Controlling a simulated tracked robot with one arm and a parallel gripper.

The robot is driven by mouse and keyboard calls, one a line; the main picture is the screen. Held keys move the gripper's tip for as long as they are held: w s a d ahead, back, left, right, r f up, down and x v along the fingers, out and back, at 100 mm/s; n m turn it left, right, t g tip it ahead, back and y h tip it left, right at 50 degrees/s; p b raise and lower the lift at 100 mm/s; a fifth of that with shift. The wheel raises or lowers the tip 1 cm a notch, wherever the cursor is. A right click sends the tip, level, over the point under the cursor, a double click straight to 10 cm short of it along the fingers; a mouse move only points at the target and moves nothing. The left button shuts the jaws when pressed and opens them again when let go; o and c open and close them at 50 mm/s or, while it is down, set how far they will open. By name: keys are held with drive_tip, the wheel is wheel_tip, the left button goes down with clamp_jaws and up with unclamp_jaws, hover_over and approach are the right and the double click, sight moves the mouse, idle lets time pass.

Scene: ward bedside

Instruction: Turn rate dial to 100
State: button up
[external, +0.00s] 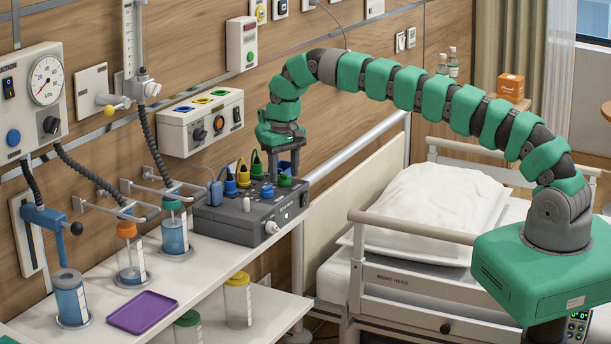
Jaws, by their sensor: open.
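My gripper (284,170) hangs down from the green-and-grey arm over the back right of a dark grey box (232,226) on the white shelf. Its jaws are open. A green knob (284,180) is just below the jaws, and a dark blue knob (267,191) is beside it; I cannot tell whether the jaws touch or surround either one. The box also has a pale round knob (271,227) on its front. The markings are too small to read, so I cannot tell which knob is the rate dial or where it points.
Blue, yellow and green plugs (243,176) with cables rise from the box, left of my gripper. A purple tray (143,312) and several jars stand on the shelves. A wall gauge unit (34,98) is at left. A bed (430,215) with rails is at right.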

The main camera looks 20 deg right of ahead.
sight(284, 174)
wheel_tip(284, 174, up, 7)
drive_tip(key=shift+r, duration=0.2)
wheel_tip(284, 174, up, 6)
drive_tip(key=p, duration=0.4)
idle(0.6)
